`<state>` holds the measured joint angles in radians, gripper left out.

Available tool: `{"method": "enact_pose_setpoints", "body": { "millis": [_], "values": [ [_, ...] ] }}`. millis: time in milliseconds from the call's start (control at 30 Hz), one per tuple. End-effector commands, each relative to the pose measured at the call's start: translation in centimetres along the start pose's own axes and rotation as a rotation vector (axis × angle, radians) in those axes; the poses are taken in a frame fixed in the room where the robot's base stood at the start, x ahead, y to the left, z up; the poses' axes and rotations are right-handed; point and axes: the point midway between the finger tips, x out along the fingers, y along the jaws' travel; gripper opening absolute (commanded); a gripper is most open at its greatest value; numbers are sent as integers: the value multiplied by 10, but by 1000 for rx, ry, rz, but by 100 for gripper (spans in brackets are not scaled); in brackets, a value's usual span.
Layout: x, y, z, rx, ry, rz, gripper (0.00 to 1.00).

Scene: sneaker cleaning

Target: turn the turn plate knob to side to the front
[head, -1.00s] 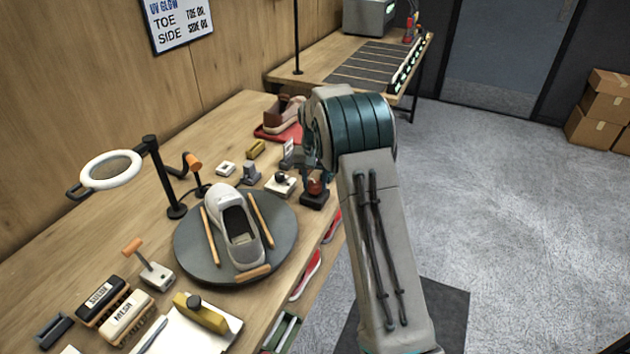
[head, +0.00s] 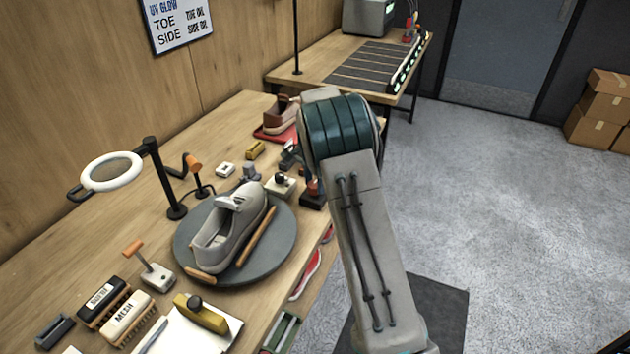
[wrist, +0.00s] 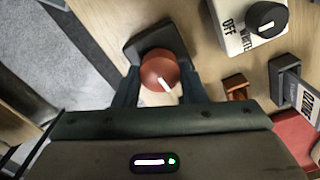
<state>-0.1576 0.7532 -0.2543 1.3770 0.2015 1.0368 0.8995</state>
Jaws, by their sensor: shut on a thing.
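The round dark turn plate (head: 280,262) lies on the wooden bench and carries a light grey shoe (head: 225,240). The shoe lies diagonally from lower left to upper right, its long side facing the front right. Orange-brown bars on the plate lie beside it. In the wrist view, the red-brown round knob (wrist: 158,70) with a white pointer mark stands on a dark base. My gripper (wrist: 163,88) is shut on the knob, one finger on each side. The knob also shows partly in the head view (head: 314,187), mostly hidden by my arm.
A white OFF dial box (wrist: 238,28) stands near the knob; a grey labelled holder (wrist: 290,85) is at the right. A ring lamp (head: 110,172), brushes (head: 130,315) and a yellow-handled tool (head: 202,314) stand around the plate. Open floor lies right of the bench.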

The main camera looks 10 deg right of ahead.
Motion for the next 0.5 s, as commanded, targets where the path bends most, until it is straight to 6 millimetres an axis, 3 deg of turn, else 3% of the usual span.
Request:
{"method": "enact_pose_setpoints", "body": {
  "millis": [500],
  "values": [
    [0, 0, 0, 67, 0, 0, 15]
  ]
}}
